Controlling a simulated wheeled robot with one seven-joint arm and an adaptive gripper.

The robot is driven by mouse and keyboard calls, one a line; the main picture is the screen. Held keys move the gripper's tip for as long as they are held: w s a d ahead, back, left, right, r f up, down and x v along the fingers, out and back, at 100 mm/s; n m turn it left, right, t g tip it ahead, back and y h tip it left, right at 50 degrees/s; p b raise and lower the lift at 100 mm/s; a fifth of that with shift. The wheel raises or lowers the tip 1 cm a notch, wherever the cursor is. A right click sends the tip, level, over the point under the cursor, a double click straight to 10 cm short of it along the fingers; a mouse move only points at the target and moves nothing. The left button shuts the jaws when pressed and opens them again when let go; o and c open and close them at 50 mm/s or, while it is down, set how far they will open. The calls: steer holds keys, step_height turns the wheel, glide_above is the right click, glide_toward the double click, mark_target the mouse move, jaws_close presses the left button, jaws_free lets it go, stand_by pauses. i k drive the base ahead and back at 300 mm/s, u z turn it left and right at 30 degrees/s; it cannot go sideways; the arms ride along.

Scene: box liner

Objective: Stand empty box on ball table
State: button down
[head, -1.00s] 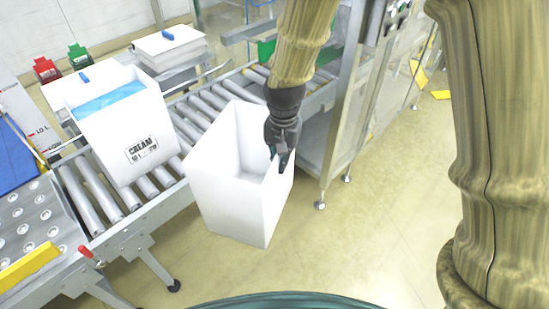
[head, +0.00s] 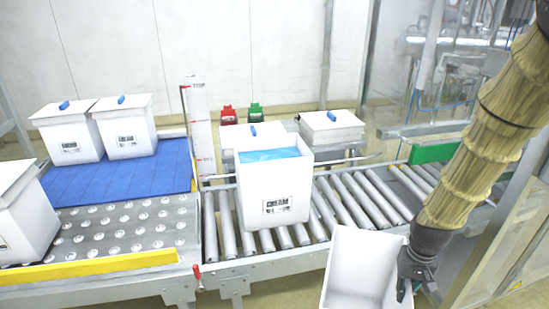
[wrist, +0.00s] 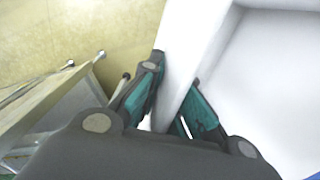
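The empty white box (head: 345,262) is open at the top, at the bottom of the head view in front of the roller conveyor. It hangs at my gripper (head: 405,285), whose fingers clasp its right wall. In the wrist view the two teal-padded fingers lie on either side of the white box wall (wrist: 183,55). The ball table (head: 112,232), a grey plate with rows of balls, is at the left, joined to the conveyor. Its middle is bare. The underside of the box is out of view.
A labelled box with a blue liner (head: 272,190) stands on the rollers (head: 345,200). A lidded box (head: 25,222) stands at the ball table's left end. A yellow bar (head: 100,268) runs along its front edge. Two lidded boxes (head: 125,128) stand on the blue belt (head: 125,182).

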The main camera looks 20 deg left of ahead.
mark_target(138, 225)
steer(key=u, duration=0.6)
steer(key=k, duration=0.8)
steer(key=u, duration=0.9)
steer(key=k, duration=0.45)
steer(key=u, duration=0.7)
steer(key=i, duration=1.35)
steer(key=z, duration=0.65)
